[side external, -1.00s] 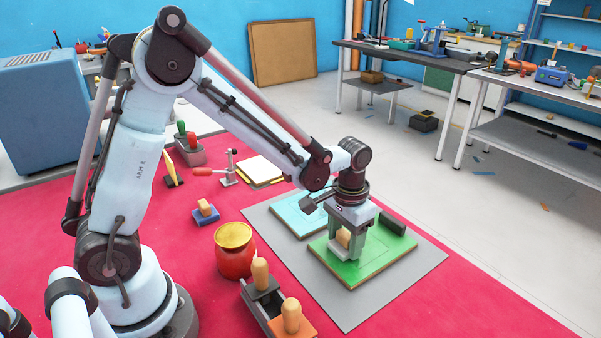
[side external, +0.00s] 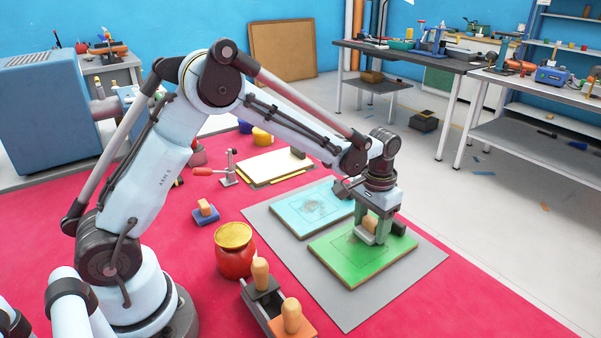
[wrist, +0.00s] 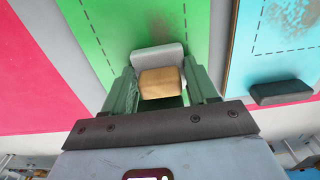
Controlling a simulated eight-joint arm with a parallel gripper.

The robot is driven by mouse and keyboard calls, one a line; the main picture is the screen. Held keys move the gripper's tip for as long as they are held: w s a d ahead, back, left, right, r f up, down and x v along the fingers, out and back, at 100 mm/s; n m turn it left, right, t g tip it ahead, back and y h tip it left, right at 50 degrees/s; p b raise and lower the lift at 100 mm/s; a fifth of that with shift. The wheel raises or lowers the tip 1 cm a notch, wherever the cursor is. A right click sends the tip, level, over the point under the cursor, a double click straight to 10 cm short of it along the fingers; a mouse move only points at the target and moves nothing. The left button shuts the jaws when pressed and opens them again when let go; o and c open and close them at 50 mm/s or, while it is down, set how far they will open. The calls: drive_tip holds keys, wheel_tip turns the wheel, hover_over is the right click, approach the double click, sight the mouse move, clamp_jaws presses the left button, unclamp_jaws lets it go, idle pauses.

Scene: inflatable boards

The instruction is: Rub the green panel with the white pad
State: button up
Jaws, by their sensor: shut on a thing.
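The green panel (side external: 345,262) lies flat on a grey mat, and its dashed outline shows in the wrist view (wrist: 100,22). My gripper (side external: 371,238) is low over the far right part of the panel. It is shut on the wooden handle (wrist: 162,82) of the white pad (wrist: 155,56). The pad is down at the green surface; whether it touches is hard to tell. A dark smudge shows on the green beside the pad in the wrist view. My fingers hide part of the pad.
A light blue panel (side external: 290,219) with a dark smudge lies beside the green one. A dark block (wrist: 280,92) sits close to my gripper. A red jar (side external: 235,262), a tray of wooden-handled pads (side external: 262,306) and a blue pad (side external: 205,212) stand to the left.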

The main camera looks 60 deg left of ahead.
sight(338, 252)
drive_tip(key=shift+s+r, duration=0.1)
drive_tip(key=shift+s, duration=4.5)
wheel_tip(338, 252, up, 8)
